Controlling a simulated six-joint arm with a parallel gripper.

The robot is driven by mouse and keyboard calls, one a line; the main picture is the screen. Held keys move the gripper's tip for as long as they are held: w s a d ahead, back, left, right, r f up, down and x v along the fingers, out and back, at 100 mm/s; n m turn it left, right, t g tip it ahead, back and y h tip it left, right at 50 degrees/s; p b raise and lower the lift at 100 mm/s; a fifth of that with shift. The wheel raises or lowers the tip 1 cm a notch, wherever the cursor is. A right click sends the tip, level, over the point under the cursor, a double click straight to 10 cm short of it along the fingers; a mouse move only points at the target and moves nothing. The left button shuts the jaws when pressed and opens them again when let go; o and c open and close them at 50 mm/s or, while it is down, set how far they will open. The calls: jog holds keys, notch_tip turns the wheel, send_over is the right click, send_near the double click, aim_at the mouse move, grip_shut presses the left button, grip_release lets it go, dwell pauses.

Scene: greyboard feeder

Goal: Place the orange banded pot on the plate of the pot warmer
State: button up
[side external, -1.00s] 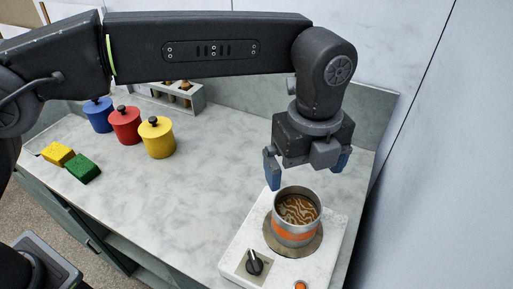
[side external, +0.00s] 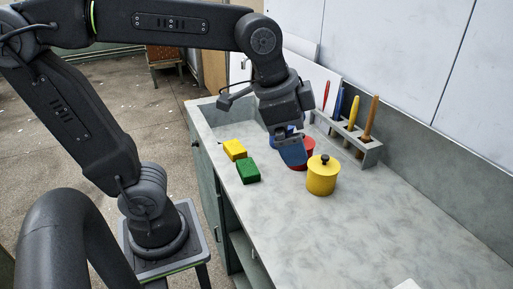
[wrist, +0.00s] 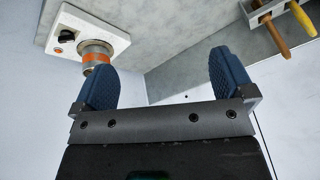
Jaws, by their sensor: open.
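The orange banded pot (wrist: 96,57) shows in the wrist view, upper left, standing on the white pot warmer (wrist: 112,37). The warmer's black knob (wrist: 70,38) and orange button (wrist: 58,50) show beside it. The plate under the pot is mostly hidden. In the side external view only a white corner of the warmer (side external: 407,285) shows at the bottom edge; the pot is out of that view. My gripper (wrist: 165,62) is open, with nothing between its blue fingers. In the side external view it hangs by the lidded canisters, well away from the warmer.
A yellow canister (side external: 321,178) stands beside a red canister (side external: 304,160), partly behind my gripper. Yellow (side external: 234,149) and green (side external: 248,171) blocks lie near the counter's edge. A rack (side external: 347,135) of upright handled tools stands at the back. The counter (side external: 390,225) is clear toward the warmer.

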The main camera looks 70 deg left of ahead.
jog(key=s+a+f+n+t, duration=0.1)
jog(key=s+a+f+n, duration=0.3)
jog(key=s+n, duration=0.2)
jog(key=shift+s+a+f+y, duration=0.25)
jog(key=shift+a+f+y, duration=0.15)
dwell(1.7)
